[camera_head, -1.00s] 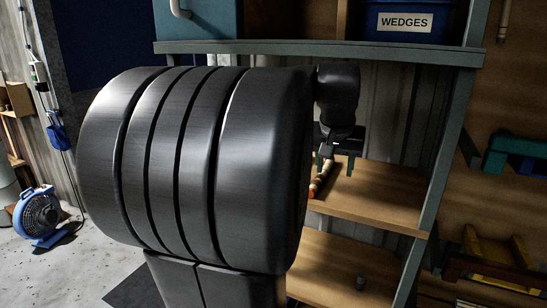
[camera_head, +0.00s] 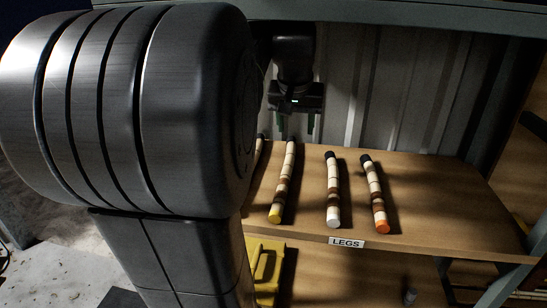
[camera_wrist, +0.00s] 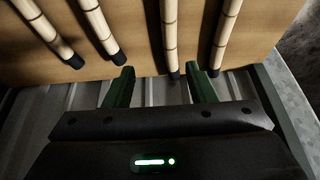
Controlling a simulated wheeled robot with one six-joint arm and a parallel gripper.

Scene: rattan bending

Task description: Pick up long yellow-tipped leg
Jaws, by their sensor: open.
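The yellow-tipped leg (camera_head: 284,178) lies on the wooden shelf, its yellow end toward the front edge. It looks longer than the two legs to its right. My gripper (camera_head: 297,127) hangs open at the back of the shelf, near this leg's far end, and holds nothing. In the wrist view the open fingers (camera_wrist: 161,76) point toward several pale legs with dark ends. The dark end of one leg (camera_wrist: 170,40) lies between the fingertips, closer to the right one. No coloured tips show there, so I cannot surely tell which leg it is.
A white-tipped leg (camera_head: 333,190) and an orange-tipped leg (camera_head: 375,194) lie to the right. Another leg (camera_head: 259,152) is mostly hidden behind my arm. The shelf (camera_head: 440,205) is bare at right; its front carries a LEGS label (camera_head: 346,243). Corrugated wall (camera_head: 400,90) stands behind.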

